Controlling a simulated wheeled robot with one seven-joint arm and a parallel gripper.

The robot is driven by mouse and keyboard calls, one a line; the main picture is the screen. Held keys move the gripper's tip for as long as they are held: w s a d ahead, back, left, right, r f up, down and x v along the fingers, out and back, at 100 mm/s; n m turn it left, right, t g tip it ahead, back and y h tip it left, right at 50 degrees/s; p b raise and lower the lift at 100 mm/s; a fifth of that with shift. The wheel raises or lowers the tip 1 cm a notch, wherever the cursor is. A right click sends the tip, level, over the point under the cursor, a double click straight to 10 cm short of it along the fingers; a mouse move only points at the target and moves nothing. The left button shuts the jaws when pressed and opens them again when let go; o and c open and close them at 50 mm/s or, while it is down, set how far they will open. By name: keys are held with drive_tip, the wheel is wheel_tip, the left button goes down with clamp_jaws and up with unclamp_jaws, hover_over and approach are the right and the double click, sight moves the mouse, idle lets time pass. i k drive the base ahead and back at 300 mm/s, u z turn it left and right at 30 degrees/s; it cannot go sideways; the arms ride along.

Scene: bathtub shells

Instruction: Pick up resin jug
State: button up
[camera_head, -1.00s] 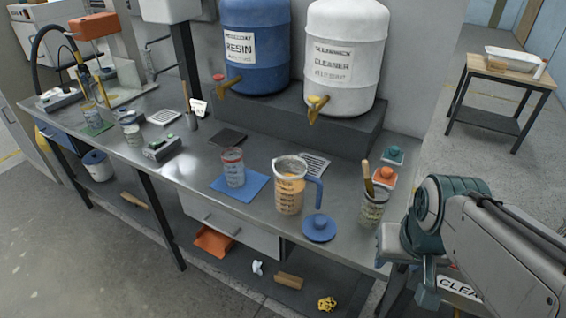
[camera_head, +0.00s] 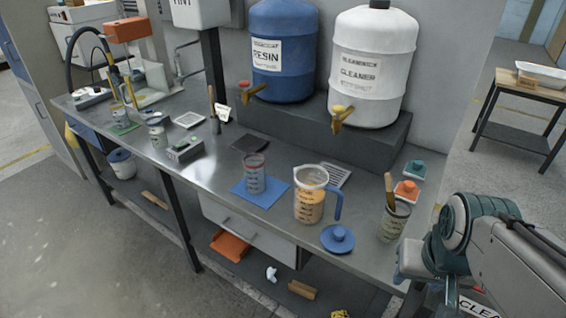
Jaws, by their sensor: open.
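The resin jug (camera_head: 309,207) is a clear measuring jug with amber liquid, dark markings and a blue handle on its right side. It stands upright on the grey metal bench near its front edge. A round blue lid (camera_head: 337,239) with a knob lies just in front and to the right of it. My gripper (camera_head: 418,288) is at the lower right, beyond the bench's right end and well apart from the jug. It is open; its fingertips are largely hidden by my wrist, and nothing shows held in it.
A clear cup (camera_head: 255,178) stands on a blue mat (camera_head: 240,190) left of the jug. A cup with a brush (camera_head: 393,222) stands between jug and arm. Orange (camera_head: 407,190) and teal (camera_head: 415,168) lids lie behind. The resin drum (camera_head: 283,50) and cleaner drum (camera_head: 372,70) stand on a raised plinth.

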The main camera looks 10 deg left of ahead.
sight(318, 199)
drive_tip(key=u, duration=0.65)
drive_tip(key=k, duration=0.35)
drive_tip(key=u, duration=0.95)
